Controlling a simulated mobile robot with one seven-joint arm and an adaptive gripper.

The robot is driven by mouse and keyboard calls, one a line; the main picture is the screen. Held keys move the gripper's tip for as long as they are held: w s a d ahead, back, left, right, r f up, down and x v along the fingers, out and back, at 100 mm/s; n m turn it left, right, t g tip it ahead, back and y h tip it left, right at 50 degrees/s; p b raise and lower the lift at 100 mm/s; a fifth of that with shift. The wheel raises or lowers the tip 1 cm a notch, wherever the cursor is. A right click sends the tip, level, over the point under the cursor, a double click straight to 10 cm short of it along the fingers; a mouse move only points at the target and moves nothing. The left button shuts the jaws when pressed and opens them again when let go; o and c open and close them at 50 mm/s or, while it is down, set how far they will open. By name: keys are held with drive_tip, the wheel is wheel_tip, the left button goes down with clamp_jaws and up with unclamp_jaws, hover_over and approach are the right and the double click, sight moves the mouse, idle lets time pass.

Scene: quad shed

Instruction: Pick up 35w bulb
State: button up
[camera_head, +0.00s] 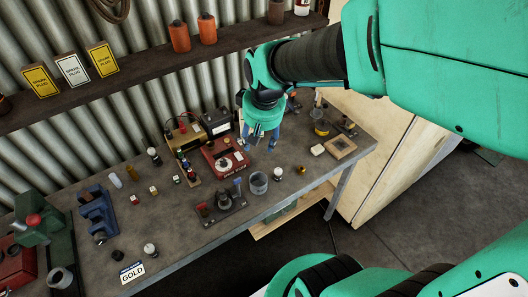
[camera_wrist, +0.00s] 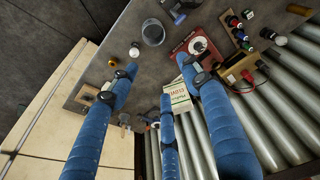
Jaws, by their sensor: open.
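Several small bulb-like things with pale round tops and dark bases stand on the workbench (camera_head: 190,240). One bulb (camera_head: 278,174) is near the front edge, right of a grey cup. Another bulb (camera_head: 152,153) is at the back, and a third bulb (camera_head: 150,250) is near the sign reading GOLD. No wattage can be read, so I cannot tell which is 35W. My gripper (camera_head: 262,142) is above the bench, beside the red meter. In the wrist view its blue fingers (camera_wrist: 160,80) are spread and empty. The front bulb (camera_wrist: 134,50) shows near one fingertip.
A shelf (camera_head: 150,75) runs above the bench's back. The front middle is fairly clear.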

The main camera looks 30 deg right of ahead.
drive_tip(key=w+d+f+g+p, duration=0.1)
drive_tip(key=w+d+f+p, duration=0.15)
drive_tip(key=d+f, duration=0.4)
drive_tip(key=g+p, duration=0.2)
hover_over(278, 169)
wheel_tip(278, 169, down, 8)
drive_tip(key=shift+w+d+f+m+y, duration=0.1)
drive_tip(key=shift+d+f+m+y, duration=0.1)
drive_tip(key=shift+m+y, duration=0.1)
drive_tip(key=shift+a, duration=0.1)
drive_tip(key=shift+f+b, duration=0.35)
drive_tip(key=shift+f, duration=3.9)
drive_tip(key=shift+f, duration=2.65)
